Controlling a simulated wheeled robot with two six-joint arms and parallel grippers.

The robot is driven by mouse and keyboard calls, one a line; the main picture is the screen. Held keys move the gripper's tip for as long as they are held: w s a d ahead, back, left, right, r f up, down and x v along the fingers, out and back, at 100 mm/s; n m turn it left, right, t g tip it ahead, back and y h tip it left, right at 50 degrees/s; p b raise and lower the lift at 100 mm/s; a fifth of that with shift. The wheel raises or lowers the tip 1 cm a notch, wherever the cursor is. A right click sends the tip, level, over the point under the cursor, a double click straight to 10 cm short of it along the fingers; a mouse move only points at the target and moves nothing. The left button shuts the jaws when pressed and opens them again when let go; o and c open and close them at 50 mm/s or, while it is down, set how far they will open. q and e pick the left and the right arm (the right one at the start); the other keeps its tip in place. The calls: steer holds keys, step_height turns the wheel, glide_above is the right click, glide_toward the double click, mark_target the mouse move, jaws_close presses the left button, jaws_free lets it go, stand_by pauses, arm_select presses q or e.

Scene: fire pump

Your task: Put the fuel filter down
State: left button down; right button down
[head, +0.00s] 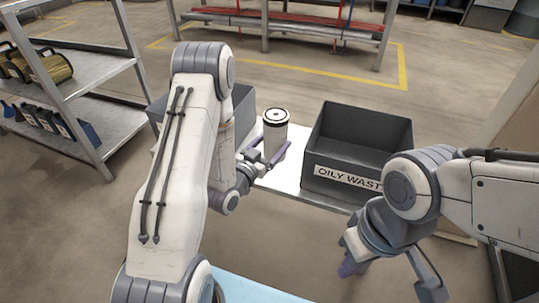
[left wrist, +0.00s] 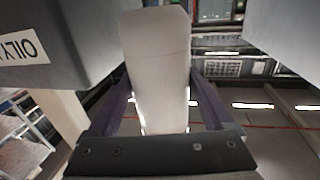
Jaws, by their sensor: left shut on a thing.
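The fuel filter (head: 275,137), a white cylinder with a black ring on its top, is upright in the head view. My left gripper (head: 268,158) is shut on its lower part, with one finger on each side. In the left wrist view the pale filter (left wrist: 157,70) fills the space between the fingers (left wrist: 160,100). The filter is at the white tabletop (head: 286,172), between two dark bins; I cannot tell whether its base touches the surface. My right gripper (head: 390,278) is open and empty at the lower right, its fingers wide apart.
The grey "OILY WASTE" bin (head: 345,181) stands just right of the filter. Another grey bin (head: 240,98) is to the left, partly hidden by my left arm. A metal shelf (head: 82,75) stands at far left. A light blue surface (head: 250,290) shows at the bottom.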

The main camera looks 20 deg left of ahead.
arm_select(q)
steer(key=w+a+f+b, duration=0.1)
steer(key=w+f, duration=0.1)
steer(key=f, duration=0.1)
steer(key=w+a+f+b, duration=0.1)
steer(key=w+f+b, duration=0.1)
steer(key=w+a+f+b, duration=0.2)
steer(key=f, duration=0.1)
steer(key=shift+w+f, duration=0.3)
steer(key=shift+w, duration=0.1)
steer(key=shift+r, duration=0.1)
jaws_free()
steer(key=shift+f, duration=0.2)
